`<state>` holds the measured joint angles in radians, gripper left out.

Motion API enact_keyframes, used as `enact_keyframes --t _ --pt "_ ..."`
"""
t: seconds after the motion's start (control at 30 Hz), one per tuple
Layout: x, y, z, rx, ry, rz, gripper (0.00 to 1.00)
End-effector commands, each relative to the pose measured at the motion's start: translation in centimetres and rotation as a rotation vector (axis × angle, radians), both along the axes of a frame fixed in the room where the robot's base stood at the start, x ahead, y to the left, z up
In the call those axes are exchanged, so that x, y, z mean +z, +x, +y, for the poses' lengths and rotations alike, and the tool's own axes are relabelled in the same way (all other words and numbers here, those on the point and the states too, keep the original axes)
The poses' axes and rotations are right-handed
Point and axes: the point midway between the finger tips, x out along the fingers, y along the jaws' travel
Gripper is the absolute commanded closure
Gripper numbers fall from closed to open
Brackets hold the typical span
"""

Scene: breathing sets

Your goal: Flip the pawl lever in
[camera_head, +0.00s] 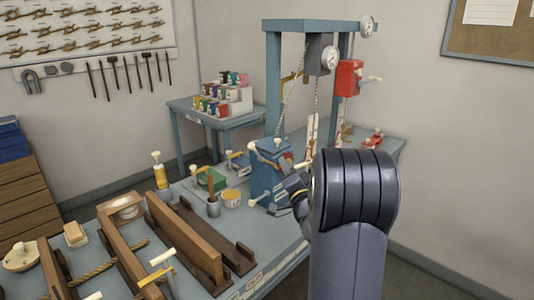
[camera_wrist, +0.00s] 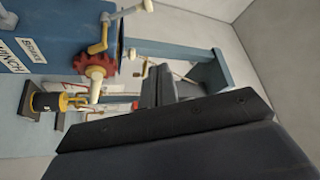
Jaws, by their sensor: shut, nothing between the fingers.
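The blue winch box (camera_head: 268,172) stands on the bench just beyond my arm. In the wrist view the winch (camera_wrist: 65,25) is at upper left, with its labels turned sideways. A red toothed wheel (camera_wrist: 95,66) is on its side. A short cream-tipped lever (camera_wrist: 96,90) lies against the wheel, apparently the pawl lever; whether it is engaged I cannot tell. A yellow crank with a white knob (camera_wrist: 103,35) is above it. My gripper (camera_wrist: 158,84) is shut and empty, to the right of the wheel and apart from it in the picture. In the head view my forearm partly hides it.
A blue frame (camera_head: 272,75) with hanging hoists rises behind the winch. A red hoist box (camera_head: 348,78) hangs at right. Wooden beams (camera_head: 188,240) and rope fill the near left bench. A small side table (camera_head: 200,112) holds coloured blocks.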

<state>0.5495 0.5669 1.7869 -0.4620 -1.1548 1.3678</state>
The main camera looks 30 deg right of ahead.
Motion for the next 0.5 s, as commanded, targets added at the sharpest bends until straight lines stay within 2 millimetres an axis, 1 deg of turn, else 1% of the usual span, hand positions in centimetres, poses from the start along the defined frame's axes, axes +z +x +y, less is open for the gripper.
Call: enact_keyframes --t 0.17,0.5 --pt "0.9 2.1 -0.2 0.002 -0.001 -0.001 1.0" --pt "2.9 8.2 -0.8 0.001 0.0 0.0 1.0"
